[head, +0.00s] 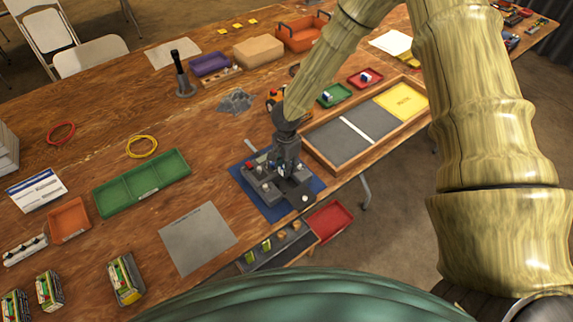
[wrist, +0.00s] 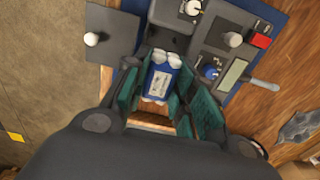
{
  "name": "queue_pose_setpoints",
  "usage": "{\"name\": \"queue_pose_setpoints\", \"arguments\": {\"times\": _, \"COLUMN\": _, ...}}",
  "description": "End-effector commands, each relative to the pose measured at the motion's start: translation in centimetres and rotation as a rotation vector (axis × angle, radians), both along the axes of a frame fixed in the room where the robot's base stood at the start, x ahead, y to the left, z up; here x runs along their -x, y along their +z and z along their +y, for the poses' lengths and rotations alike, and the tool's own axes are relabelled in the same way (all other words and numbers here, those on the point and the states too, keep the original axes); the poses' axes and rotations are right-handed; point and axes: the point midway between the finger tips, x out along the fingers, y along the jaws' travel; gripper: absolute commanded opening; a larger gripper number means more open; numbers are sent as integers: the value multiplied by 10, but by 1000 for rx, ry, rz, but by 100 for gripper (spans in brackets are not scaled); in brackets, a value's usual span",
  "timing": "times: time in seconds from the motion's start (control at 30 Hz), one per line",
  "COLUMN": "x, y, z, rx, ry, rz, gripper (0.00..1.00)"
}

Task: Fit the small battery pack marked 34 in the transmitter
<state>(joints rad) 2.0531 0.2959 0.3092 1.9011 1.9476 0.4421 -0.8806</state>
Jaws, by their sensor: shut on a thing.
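The transmitter (head: 262,187) is a dark grey box with knobs and a red switch, lying on a blue mat (head: 240,176). In the wrist view the transmitter (wrist: 215,35) shows at the top, with its sticks, red switch and small screen. A dark flat plate with a white knob (wrist: 108,30) sticks out on its left side. My gripper (head: 284,172) is over the transmitter, pointing down. In the wrist view my gripper (wrist: 160,95) is shut on a blue battery pack (wrist: 160,82) with white ends and a white label. Its marking is unreadable, and whether it touches the transmitter is hidden.
A wooden-framed tray (head: 340,160) with grey and yellow areas stands right of the transmitter. A green tray (head: 345,92) and a red tray (head: 376,82) hold small packs behind. A red bin (head: 330,222) is at the front edge. A grey sheet (head: 196,238) lies left.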

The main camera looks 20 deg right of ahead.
Motion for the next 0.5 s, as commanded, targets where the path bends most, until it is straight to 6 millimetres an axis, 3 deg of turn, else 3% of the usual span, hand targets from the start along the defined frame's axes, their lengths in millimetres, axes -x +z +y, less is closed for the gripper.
{"name": "queue_pose_setpoints", "arguments": {"times": 0.5, "x": 0, "y": -48, "z": -1, "rx": -1, "ry": -2, "rz": 1, "gripper": 0}}
